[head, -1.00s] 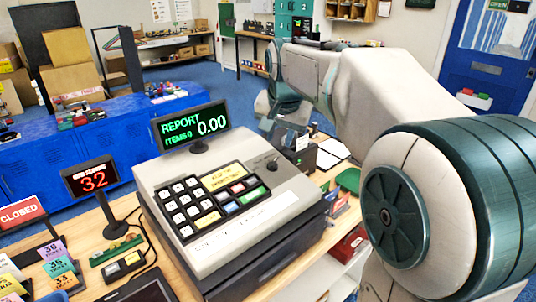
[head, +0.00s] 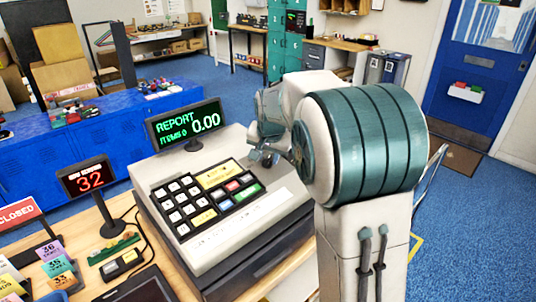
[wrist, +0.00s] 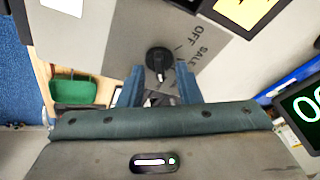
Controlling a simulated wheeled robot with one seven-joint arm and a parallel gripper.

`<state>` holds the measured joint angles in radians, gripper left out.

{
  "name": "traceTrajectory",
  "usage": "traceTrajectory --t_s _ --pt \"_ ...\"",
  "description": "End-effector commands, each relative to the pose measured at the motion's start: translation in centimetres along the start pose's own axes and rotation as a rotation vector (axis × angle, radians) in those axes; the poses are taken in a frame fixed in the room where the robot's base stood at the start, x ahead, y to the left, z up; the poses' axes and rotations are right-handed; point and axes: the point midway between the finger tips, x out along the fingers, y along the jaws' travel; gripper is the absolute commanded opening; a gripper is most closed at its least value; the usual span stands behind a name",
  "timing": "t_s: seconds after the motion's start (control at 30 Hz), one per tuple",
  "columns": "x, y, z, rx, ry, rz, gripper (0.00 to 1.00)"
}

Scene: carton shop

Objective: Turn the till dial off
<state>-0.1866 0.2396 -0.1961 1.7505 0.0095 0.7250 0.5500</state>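The grey till (head: 225,215) stands on the wooden counter, and its display (head: 187,124) reads REPORT and 0.00. In the wrist view its round black dial (wrist: 159,62) shows on the grey top, with OFF and SALE printed beside it to the right. In the head view my arm hides the dial. My gripper (wrist: 160,86) is open and empty, its two blue fingers on either side of the dial's near end in the picture. I cannot tell whether they touch it. In the head view the gripper (head: 265,157) is low over the till's right back part.
The till's keypad (head: 208,198) is left of my gripper. A red number sign (head: 90,178) and a CLOSED sign (head: 18,216) stand on the counter at left. A green item (wrist: 76,90) lies beside the till. Blue floor is open at right.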

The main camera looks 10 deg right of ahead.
Motion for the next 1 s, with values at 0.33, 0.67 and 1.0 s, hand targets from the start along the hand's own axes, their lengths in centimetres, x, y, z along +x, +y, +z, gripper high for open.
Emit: traceTrajectory --t_s 0.33,0.67,1.0 --pt "0.70 -0.01 0.01 0.000 0.000 0.000 0.31" --pt "0.69 -0.02 0.03 -0.001 0.000 -0.001 0.00" --pt "0.87 0.14 0.06 -0.074 0.001 -0.022 0.00"
